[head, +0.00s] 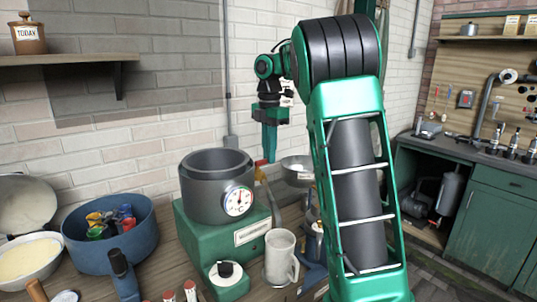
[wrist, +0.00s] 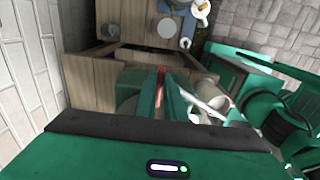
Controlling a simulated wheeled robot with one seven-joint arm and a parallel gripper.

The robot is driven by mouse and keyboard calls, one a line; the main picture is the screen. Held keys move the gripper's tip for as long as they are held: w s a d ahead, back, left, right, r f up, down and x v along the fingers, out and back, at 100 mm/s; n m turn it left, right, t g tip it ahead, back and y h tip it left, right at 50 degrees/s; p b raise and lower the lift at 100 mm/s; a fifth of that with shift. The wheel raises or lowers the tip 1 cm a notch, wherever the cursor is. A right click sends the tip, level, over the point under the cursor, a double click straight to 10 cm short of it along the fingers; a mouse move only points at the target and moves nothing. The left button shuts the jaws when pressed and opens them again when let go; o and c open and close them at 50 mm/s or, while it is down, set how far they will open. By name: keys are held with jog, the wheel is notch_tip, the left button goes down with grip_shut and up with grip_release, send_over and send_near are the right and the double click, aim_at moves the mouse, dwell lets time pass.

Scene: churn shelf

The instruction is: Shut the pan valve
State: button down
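A red lever-like piece (head: 260,171) stands upright beside the grey pot, just behind its green base; I take it for the valve handle. My gripper (head: 269,160) points down right over it. In the wrist view the red piece (wrist: 161,76) shows between the two green fingertips (wrist: 162,92). The fingers are close together, and I cannot tell whether they touch it. A shallow metal pan (head: 298,170) sits to the right of the red piece. The valve body is hidden.
The grey pot (head: 205,190) with a dial stands on a green base (head: 195,240) close to my gripper. A grey mug (head: 281,258) is in front. A blue tub (head: 140,238) and a bowl (head: 30,262) stand left. My arm hides much of the bench's right side.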

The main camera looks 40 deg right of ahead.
jog(key=shift+w+d+r, duration=0.1)
jog(key=shift+d, duration=0.1)
jog(key=shift+a, duration=0.2)
jog(key=shift+m, duration=0.4)
jog(key=shift+a, duration=0.1)
jog(key=shift+s+a+m, duration=0.7)
jog(key=shift+s+m, duration=0.05)
jog(key=shift+m, duration=2.1)
jog(key=shift+s+a+m, duration=0.65)
jog(key=shift+s+m, duration=0.15)
jog(key=shift+m, duration=2.1)
jog(key=shift+s+a+m, duration=0.7)
jog(key=shift+s+m, duration=0.05)
jog(key=shift+m, duration=2.1)
